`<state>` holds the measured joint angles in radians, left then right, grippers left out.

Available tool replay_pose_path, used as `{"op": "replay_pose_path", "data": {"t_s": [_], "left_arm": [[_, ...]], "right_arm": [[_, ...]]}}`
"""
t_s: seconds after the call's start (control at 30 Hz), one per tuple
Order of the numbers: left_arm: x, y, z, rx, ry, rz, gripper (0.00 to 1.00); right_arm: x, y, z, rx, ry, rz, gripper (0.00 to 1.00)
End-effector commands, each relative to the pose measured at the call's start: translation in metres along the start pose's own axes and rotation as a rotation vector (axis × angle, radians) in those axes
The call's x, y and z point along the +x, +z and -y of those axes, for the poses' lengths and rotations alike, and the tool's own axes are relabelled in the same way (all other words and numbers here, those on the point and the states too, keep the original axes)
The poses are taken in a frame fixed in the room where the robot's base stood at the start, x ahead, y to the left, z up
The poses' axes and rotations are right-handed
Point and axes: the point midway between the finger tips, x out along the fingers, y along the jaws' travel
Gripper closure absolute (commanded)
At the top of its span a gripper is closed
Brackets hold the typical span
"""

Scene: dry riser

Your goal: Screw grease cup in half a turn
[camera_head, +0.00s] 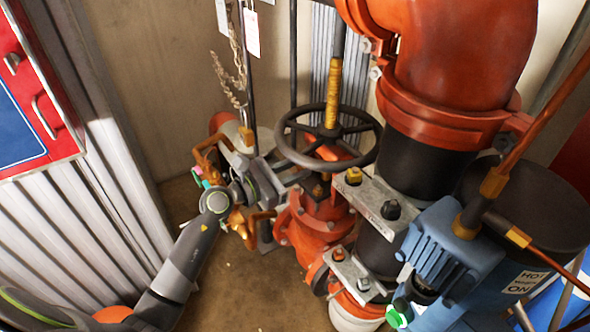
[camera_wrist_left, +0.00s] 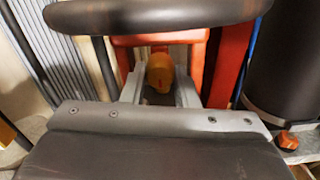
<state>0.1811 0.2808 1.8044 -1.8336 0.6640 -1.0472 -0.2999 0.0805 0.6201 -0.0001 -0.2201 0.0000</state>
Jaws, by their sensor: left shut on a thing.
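The grease cup (camera_wrist_left: 160,72) is a small yellow brass piece, seen in the left wrist view between the two grey fingers of my left gripper (camera_wrist_left: 160,92). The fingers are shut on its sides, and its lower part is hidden. In the head view my left gripper (camera_head: 298,176) reaches in from the left, under the black handwheel (camera_head: 283,151) and beside the red valve body (camera_head: 318,225). The cup is hard to make out there. My right gripper is not in view.
The handwheel rim (camera_wrist_left: 155,14) lies close over the gripper. Brass valves (camera_head: 260,222) crowd my left wrist. A large red pipe (camera_head: 460,50) and a blue motor (camera_head: 435,250) stand to the right. A red cabinet (camera_head: 62,120) is at left. Bare floor shows below.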

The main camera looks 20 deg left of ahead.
Motion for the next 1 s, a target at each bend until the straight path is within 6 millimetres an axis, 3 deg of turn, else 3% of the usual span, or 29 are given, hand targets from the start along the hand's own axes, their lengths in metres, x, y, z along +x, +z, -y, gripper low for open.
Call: {"op": "replay_pose_path", "data": {"t_s": [0.17, 0.2, 0.37, 0.73, 1.0], "left_arm": [[-0.001, -0.002, 0.000, -0.002, -0.002, -0.006, 0.96], [-0.001, -0.002, 0.000, -0.002, -0.002, -0.006, 0.72], [0.000, -0.002, 0.000, -0.002, -0.001, -0.004, 0.51], [-0.006, -0.001, 0.000, 0.000, 0.000, -0.002, 0.51], [-0.054, -0.004, 0.000, 0.003, 0.000, -0.007, 0.51]], "right_arm": [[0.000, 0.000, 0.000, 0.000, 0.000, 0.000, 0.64], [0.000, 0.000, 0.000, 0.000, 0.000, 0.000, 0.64], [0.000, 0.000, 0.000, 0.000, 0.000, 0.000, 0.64], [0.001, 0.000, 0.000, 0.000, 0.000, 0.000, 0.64], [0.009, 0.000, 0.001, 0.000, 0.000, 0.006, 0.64]]}}
